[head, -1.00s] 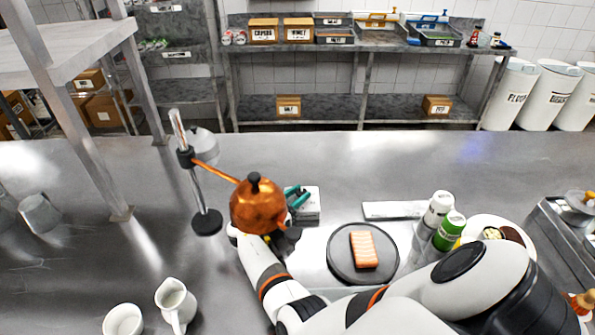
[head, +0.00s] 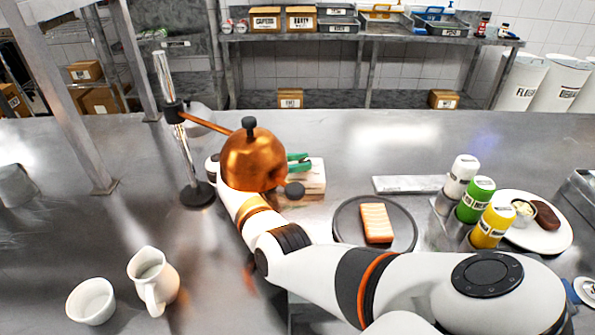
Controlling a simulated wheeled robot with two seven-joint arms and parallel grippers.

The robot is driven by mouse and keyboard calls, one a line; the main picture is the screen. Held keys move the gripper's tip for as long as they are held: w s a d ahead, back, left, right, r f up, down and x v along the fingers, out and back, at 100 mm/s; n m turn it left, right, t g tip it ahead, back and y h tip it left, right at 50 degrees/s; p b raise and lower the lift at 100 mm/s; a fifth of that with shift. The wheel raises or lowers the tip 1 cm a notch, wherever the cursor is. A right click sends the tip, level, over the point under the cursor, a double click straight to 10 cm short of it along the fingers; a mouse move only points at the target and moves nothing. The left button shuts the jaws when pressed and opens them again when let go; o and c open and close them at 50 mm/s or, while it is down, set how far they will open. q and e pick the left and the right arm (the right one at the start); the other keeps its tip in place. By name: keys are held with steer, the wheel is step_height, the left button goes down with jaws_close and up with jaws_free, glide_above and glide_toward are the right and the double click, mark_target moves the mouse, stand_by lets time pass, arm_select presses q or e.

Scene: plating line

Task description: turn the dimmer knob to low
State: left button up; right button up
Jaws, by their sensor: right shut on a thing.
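A copper heat lamp (head: 252,160) with a black cap hangs on a copper arm from a chrome stand (head: 182,150) with a round black base. A small dark round knob (head: 294,190), which looks like the dimmer knob, shows at the lamp's lower right. My right arm reaches in from the lower right and bends up to the lamp. My right gripper (head: 276,189) is at the lamp's lower right, mostly hidden by the copper shade, and is shut on the knob. The knob's pointer or marks cannot be made out. My left gripper is not in view.
A dark plate (head: 346,236) with a salmon piece, a rack of several bottles (head: 480,210) and a white plate (head: 560,240) stand to the right. A white jug (head: 153,280) and bowl (head: 91,302) are at the front left. A box with green items (head: 309,180) is beside the lamp.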

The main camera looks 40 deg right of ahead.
mark_target(300, 161)
stand_by(0.3)
steer(key=o, duration=0.9)
steer(key=shift+s+d, duration=0.1)
steer(key=shift+d, duration=0.05)
step_height(300, 161, up, 10)
steer(key=shift+f+p, duration=0.1)
steer(key=shift+p, duration=0.5)
